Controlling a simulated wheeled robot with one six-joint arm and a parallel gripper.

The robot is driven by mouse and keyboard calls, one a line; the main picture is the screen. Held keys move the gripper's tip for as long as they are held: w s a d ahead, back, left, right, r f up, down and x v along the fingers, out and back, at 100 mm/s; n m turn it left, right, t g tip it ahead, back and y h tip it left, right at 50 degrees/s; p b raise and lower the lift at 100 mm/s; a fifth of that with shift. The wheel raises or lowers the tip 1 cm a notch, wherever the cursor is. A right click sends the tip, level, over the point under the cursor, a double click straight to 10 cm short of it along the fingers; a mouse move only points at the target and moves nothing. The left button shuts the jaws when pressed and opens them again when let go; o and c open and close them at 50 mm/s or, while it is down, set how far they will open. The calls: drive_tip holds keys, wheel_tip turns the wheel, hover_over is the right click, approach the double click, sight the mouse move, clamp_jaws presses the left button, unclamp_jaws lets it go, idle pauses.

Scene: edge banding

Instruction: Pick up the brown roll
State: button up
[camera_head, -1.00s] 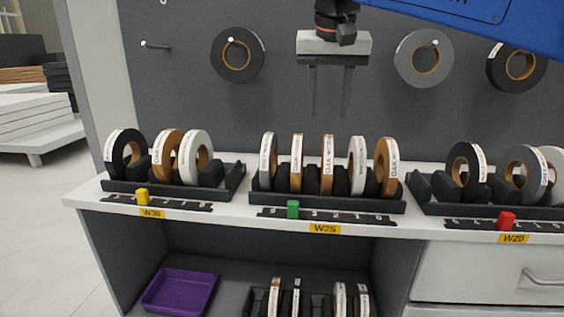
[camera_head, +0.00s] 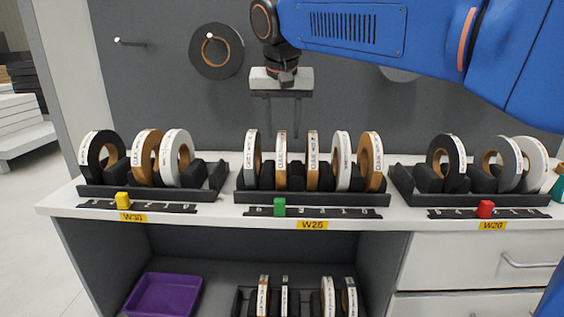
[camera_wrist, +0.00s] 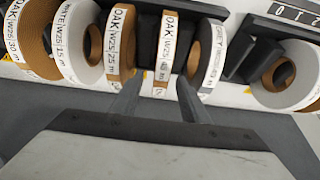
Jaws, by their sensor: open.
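Several brown oak rolls stand upright on edge. In the W25 rack (camera_head: 240,200) there is a brown roll second from left (camera_head: 282,162), one in the middle (camera_head: 313,163) and one at the right end (camera_head: 371,163). Another brown roll (camera_head: 146,158) is in the W30 rack. My gripper (camera_head: 282,115) is open and empty, fingers down, above the left half of the W25 rack. In the wrist view, my gripper (camera_wrist: 160,88) has its fingertips on either side of a narrow oak roll (camera_wrist: 166,55); contact is not evident. Another oak roll (camera_wrist: 117,38) is to its left.
A white roll (camera_wrist: 78,40) and a grey roll (camera_wrist: 212,55) flank the oak rolls closely. Racks W30 (camera_head: 150,193) and W20 (camera_head: 465,200) hold more rolls. A wall-hung dark roll (camera_head: 216,50) is behind my gripper. A purple tray (camera_head: 163,295) lies on the lower shelf.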

drive_tip(key=shift+x, duration=3.2)
drive_tip(key=shift+w+a+r, duration=0.1)
drive_tip(key=shift+w, duration=0.1)
clamp_jaws()
